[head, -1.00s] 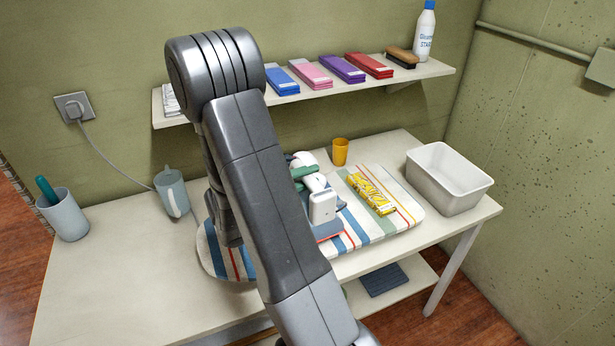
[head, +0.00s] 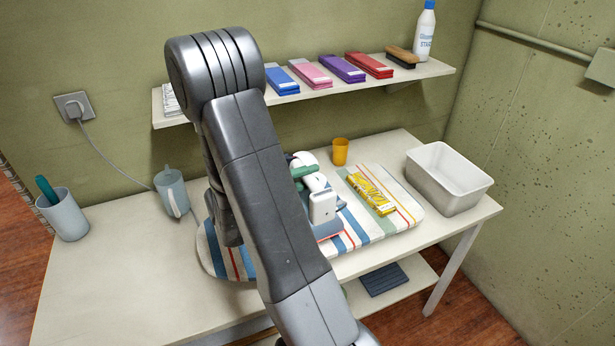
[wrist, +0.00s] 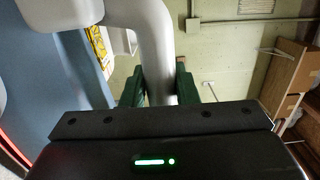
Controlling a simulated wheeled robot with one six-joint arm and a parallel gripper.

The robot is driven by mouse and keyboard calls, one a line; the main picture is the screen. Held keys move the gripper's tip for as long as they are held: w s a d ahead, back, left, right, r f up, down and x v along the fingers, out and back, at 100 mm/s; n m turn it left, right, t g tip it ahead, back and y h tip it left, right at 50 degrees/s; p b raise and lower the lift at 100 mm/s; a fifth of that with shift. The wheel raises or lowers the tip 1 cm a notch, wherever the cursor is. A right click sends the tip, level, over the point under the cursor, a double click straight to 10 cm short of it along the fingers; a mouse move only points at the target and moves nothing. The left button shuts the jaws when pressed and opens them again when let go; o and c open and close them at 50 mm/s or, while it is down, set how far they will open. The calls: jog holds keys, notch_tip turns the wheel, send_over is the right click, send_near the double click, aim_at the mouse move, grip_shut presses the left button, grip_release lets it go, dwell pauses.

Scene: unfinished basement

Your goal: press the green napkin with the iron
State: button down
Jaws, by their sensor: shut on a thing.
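My gripper (wrist: 159,90) is shut on the iron, its dark green fingers on either side of the white curved handle in the wrist view. In the head view the white iron (head: 323,207) is over the striped ironing board (head: 405,208), partly behind my arm. I cannot tell whether its sole touches the board. I cannot make out the green napkin on the board; my arm and the iron cover part of that area.
A yellow package (head: 371,194) lies on the board. An orange cup (head: 340,151) and white bin (head: 448,180) stand behind and right. A grey-blue jug (head: 172,192) and a cup (head: 63,215) stand left. Folded cloths (head: 342,68) lie on the wall shelf. The table's front left is clear.

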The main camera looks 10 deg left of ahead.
jog(key=shift+s+d+r+p, duration=0.1)
jog(key=shift+s+d+p, duration=0.25)
jog(key=shift+s+d, duration=0.35)
dwell(0.6)
jog(key=shift+w+a+p, duration=1.15)
jog(key=shift+w+a, duration=0.05)
jog(key=shift+w, duration=0.1)
dwell(0.9)
jog(key=shift+s+d+p, duration=0.3)
jog(key=shift+s+d, duration=0.15)
jog(key=shift+s, duration=0.15)
dwell(0.9)
dwell(0.5)
notch_tip(320, 180, up, 5)
jog(key=p, duration=0.5)
jog(key=shift+r+p, duration=0.3)
jog(key=shift+r, duration=1.7)
